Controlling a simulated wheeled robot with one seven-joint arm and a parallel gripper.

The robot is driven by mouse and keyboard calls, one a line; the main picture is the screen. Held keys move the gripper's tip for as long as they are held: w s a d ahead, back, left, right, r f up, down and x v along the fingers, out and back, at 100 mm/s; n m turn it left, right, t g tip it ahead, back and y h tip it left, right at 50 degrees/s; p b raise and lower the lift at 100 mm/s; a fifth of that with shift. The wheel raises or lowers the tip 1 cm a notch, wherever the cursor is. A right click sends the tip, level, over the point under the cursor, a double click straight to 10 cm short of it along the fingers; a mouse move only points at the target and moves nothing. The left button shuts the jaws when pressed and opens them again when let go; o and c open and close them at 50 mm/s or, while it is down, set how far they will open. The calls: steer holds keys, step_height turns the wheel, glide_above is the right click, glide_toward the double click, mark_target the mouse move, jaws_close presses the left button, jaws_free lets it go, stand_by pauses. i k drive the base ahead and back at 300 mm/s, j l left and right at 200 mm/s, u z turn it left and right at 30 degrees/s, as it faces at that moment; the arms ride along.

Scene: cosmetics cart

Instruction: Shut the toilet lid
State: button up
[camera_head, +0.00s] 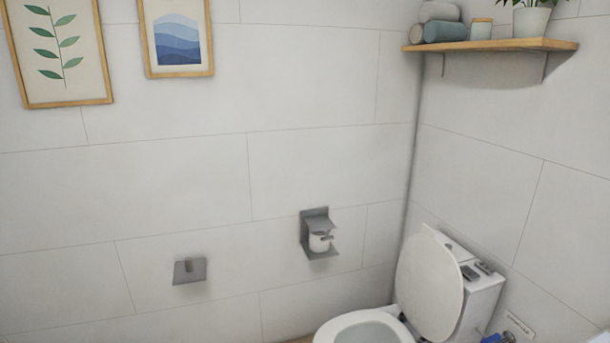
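The white toilet lid (430,287) stands raised, leaning back near the tank. The white toilet seat and bowl (345,325) lie open below it at the bottom edge, partly cut off by the frame. The tank (482,293) stands behind the lid against the right wall, with a grey panel on its top. My gripper is not in view.
A paper holder (319,235) and a small grey wall plate (189,271) are on the left wall. A wooden shelf (490,45) with towels and a plant is high in the corner. A blue item (497,338) is beside the toilet at lower right.

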mark_target(429, 288)
steer(key=i+l+u, duration=0.35)
steer(key=u, duration=0.15)
steer(key=i+l+u, duration=0.75)
steer(key=l+u, duration=0.25)
steer(key=l, duration=0.2)
